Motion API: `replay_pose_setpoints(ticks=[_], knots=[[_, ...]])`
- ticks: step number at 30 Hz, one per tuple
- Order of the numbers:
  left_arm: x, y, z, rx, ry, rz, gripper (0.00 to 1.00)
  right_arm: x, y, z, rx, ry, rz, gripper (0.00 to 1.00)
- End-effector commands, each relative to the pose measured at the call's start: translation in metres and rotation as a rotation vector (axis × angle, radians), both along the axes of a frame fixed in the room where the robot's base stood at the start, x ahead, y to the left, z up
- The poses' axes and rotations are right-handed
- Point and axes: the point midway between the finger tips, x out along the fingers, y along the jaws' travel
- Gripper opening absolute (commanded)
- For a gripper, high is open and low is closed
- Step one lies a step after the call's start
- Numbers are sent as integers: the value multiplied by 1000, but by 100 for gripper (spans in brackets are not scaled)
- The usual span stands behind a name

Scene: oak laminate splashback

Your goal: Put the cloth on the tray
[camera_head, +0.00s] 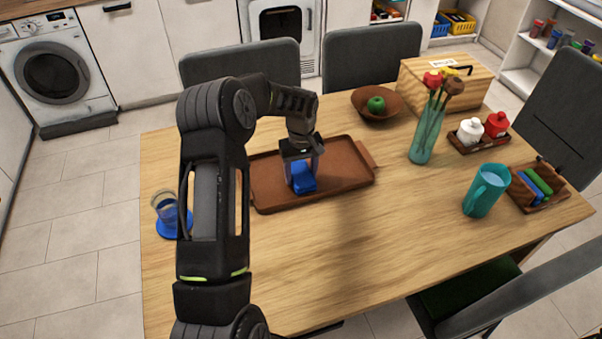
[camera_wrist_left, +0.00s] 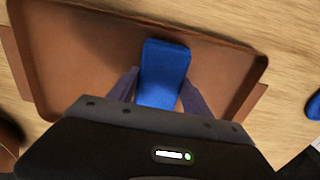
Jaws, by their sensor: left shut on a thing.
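The blue cloth (camera_head: 303,178) is a small folded block within the outline of the brown tray (camera_head: 345,180) in the head view. My left gripper (camera_head: 302,170) points down and is shut on the cloth. In the left wrist view the cloth (camera_wrist_left: 163,72) sits between the two fingers of the left gripper (camera_wrist_left: 160,95), with the tray (camera_wrist_left: 75,60) beneath it. I cannot tell whether the cloth touches the tray floor. My right gripper is not in view.
A glass on a blue coaster (camera_head: 170,225) stands left of my arm. A brown bowl (camera_head: 364,104) with a green apple is behind the tray. The table front is mostly clear.

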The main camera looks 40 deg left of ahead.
Motion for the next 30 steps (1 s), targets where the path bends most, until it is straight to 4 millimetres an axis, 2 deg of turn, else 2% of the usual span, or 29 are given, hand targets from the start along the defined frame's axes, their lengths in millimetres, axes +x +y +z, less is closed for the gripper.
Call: replay_pose_setpoints(ticks=[3, 13, 14, 22, 30], knots=[[0, 0, -7, 0, 0, 0, 6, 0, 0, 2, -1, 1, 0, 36], [0, 0, -12, 1, -1, 0, 6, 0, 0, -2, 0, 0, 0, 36], [0, 0, -11, 0, -1, 0, 58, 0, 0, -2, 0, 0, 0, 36], [0, 0, -10, 1, -1, 0, 79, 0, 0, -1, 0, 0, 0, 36], [0, 0, -9, 1, -1, 0, 79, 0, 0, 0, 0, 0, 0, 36]])
